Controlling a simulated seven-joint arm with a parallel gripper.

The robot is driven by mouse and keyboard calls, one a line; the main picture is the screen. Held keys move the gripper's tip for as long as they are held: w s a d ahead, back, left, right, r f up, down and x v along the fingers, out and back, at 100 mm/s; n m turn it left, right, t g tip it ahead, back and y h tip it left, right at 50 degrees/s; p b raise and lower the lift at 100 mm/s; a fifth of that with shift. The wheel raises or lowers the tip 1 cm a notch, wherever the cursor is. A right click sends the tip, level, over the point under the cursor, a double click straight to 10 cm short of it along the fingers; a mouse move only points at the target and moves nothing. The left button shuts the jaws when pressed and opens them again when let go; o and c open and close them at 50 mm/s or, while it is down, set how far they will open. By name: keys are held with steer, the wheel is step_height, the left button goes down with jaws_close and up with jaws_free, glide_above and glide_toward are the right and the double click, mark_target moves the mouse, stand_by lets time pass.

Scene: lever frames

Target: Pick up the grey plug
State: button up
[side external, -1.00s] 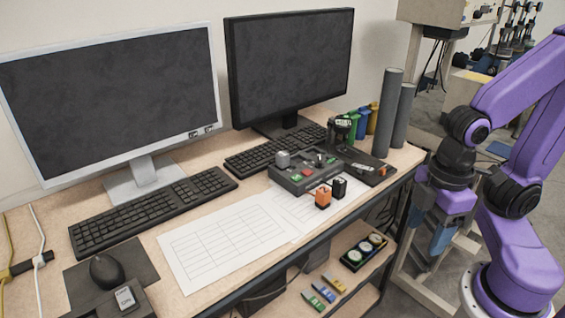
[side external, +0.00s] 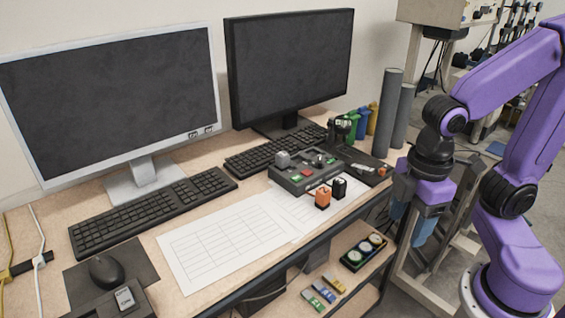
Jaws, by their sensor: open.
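A small grey block (side external: 283,158), which looks like the grey plug, stands at the left end of a dark control box (side external: 288,182) on the desk. My gripper (side external: 411,220) is off the right edge of the desk, pointing down, with its blue fingers apart. It is empty and well to the right of the grey block, not touching anything that I can see.
Orange (side external: 323,199) and black (side external: 339,188) blocks stand in front of the control box. Tall grey cylinders (side external: 388,112) stand at the desk's right end, near my arm. Two monitors stand behind. Paper sheets (side external: 228,240) lie flat in front. A lower shelf (side external: 345,285) holds small items.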

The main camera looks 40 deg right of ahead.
steer(key=w+a+r+n+h, duration=0.1)
steer(key=w+a+r, duration=0.15)
steer(key=w, duration=0.45)
steer(key=w+a+r+n, duration=0.1)
steer(key=w+a+r, duration=0.15)
steer(key=w, duration=0.55)
steer(key=w+a+r+n+h, duration=0.1)
steer(key=w+a, duration=0.2)
steer(key=w, duration=0.4)
steer(key=n+h, duration=0.2)
steer(key=h, duration=0.1)
glide_above(282, 154)
steer(key=a, duration=0.2)
steer(key=f, duration=0.9)
steer(key=shift+s, duration=0.3)
steer(key=shift+w+x, duration=0.15)
steer(key=shift+x, duration=1.3)
steer(key=shift+w+x, duration=0.1)
steer(key=shift+x, duration=1.4)
steer(key=c, duration=1.1)
